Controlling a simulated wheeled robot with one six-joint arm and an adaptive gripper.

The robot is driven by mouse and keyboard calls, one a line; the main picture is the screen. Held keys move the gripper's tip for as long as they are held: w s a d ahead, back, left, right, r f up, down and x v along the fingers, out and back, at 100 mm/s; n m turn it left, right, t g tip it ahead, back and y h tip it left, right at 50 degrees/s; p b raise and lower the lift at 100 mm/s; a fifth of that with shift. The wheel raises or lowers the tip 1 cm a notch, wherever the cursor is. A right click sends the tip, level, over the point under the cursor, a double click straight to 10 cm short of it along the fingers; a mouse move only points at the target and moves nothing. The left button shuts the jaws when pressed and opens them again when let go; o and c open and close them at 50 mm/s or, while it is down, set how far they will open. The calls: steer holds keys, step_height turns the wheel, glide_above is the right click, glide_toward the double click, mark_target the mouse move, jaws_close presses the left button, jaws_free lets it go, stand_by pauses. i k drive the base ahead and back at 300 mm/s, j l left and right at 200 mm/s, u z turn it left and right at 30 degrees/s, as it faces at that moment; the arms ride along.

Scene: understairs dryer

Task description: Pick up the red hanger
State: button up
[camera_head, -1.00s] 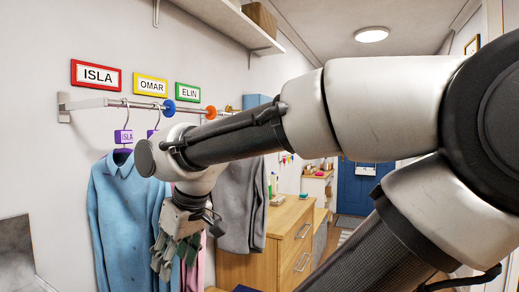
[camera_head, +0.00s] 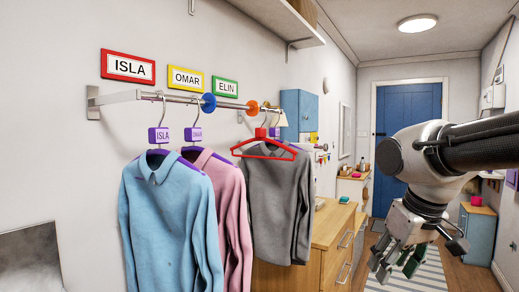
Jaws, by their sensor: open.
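The red hanger (camera_head: 263,148) hangs on the wall rail (camera_head: 170,99), right of the blue disc divider (camera_head: 208,103). It is in front of a grey garment (camera_head: 283,200) and bears no clothing that I can see. My gripper (camera_head: 396,266) is open and points down at the lower right. It is well to the right of the red hanger, apart from it, and empty as far as I can see.
A blue shirt (camera_head: 160,205) and a pink shirt (camera_head: 228,190) hang left of the red hanger on purple hangers. A wooden dresser (camera_head: 328,222) stands below and behind the clothes. A striped rug (camera_head: 418,277) lies on the floor beneath my gripper.

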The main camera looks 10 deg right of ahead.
mark_target(261, 133)
steer(key=u, duration=3.7)
steer(key=z, duration=1.35)
steer(key=k+z, duration=0.1)
steer(key=z, duration=0.4)
steer(key=k+l+z, duration=0.1)
steer(key=z, duration=0.4)
steer(key=l+z, duration=0.2)
steer(key=z, duration=0.3)
steer(key=k+l+z, duration=0.1)
steer(key=z, duration=0.4)
steer(key=i+l, duration=0.2)
steer(key=i, duration=0.15)
